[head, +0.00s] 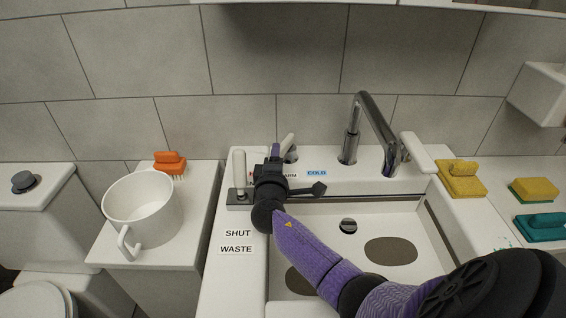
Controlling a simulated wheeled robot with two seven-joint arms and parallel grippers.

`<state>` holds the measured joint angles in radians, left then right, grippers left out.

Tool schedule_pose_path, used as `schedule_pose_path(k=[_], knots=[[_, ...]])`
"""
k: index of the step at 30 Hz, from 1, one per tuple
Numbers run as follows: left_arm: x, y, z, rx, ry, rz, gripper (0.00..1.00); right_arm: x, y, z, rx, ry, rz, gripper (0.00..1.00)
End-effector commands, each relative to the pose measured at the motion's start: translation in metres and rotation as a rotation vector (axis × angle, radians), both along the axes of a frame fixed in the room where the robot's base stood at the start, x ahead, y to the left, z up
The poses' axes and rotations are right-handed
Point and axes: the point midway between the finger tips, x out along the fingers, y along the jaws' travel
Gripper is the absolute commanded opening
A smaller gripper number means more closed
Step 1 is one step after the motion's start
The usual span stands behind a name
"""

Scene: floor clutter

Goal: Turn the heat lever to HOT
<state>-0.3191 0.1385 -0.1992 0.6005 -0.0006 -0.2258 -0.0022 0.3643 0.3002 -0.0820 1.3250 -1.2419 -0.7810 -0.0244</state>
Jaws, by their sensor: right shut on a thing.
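The heat lever (287,142) is a short white handle on a chrome base, on the back ledge of the white sink. It leans up to the right and is partly hidden by my right gripper (275,152). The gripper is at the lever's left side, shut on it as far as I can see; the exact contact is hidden. A blue COLD label (317,173) lies to the right of the lever. My left gripper is not in view.
Close left of my gripper stands another upright white lever (239,168), above SHUT and WASTE labels (237,241). A white pot (142,208), orange brush (169,162) and sponges (461,177) flank the sink.

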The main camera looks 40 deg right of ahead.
Motion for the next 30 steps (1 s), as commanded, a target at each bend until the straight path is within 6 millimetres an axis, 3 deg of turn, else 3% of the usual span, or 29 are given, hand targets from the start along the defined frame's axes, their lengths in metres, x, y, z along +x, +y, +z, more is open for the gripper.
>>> schedule_pose_path(k=[8,9,14,23,30], knots=[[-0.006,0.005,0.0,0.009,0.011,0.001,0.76,0.0,0.0,-0.001,0.001,0.005,-0.013,0.0],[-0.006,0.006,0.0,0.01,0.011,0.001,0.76,0.0,0.0,-0.001,0.001,0.005,-0.013,0.45],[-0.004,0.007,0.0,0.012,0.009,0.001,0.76,0.0,0.0,-0.001,0.0,0.004,-0.011,0.76],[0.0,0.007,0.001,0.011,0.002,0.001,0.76,-0.002,0.003,0.0,0.0,0.003,-0.009,0.76],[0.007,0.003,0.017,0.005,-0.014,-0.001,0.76,-0.042,0.043,0.002,0.002,0.004,-0.009,0.76]])
